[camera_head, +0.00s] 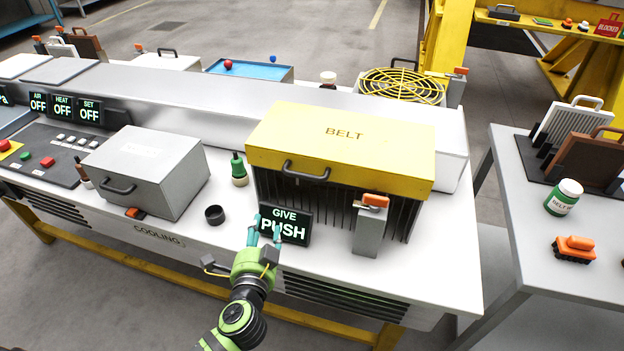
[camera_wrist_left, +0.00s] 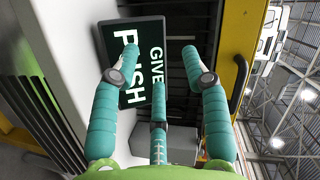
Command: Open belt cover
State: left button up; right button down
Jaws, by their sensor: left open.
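The belt cover (camera_head: 345,134) is a yellow lid marked BELT, lying shut on its box in the head view. A dark handle (camera_head: 306,173) sits on its front face. My left gripper (camera_head: 264,233) is open and empty, in front of the GIVE PUSH sign (camera_head: 285,225), below and left of the handle. In the left wrist view its teal fingers (camera_wrist_left: 163,62) are spread, with the sign behind them. A yellow edge (camera_wrist_left: 247,38), seemingly the cover's, shows at the right there. My right gripper is not in view.
A grey block with an orange top (camera_head: 370,228) stands before the box's right part. A green-topped bottle (camera_head: 239,170), a small black cup (camera_head: 214,215) and a grey cooling box (camera_head: 150,168) stand to the left. A side table (camera_head: 508,190) is at the right.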

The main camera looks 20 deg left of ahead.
aim_at(304, 178)
pick_arm(q)
jog(key=w+d+r+m+t+h, duration=0.3)
jog(key=d+r+m+t+h, duration=0.2)
jog(key=d+r+m, duration=0.3)
jog(key=shift+n+g+y, duration=0.3)
jog(key=w, duration=0.2)
jog(key=w+r+p, duration=0.1)
jog(key=w, duration=0.1)
jog(key=w+a+p, duration=0.1)
jog(key=w, duration=0.1)
jog(key=shift+w+r, duration=0.2)
jog(key=shift+r, duration=0.2)
jog(key=shift+a, duration=0.1)
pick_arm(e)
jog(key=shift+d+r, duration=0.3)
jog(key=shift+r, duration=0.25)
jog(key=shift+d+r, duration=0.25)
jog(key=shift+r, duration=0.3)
pick_arm(q)
grip_shut()
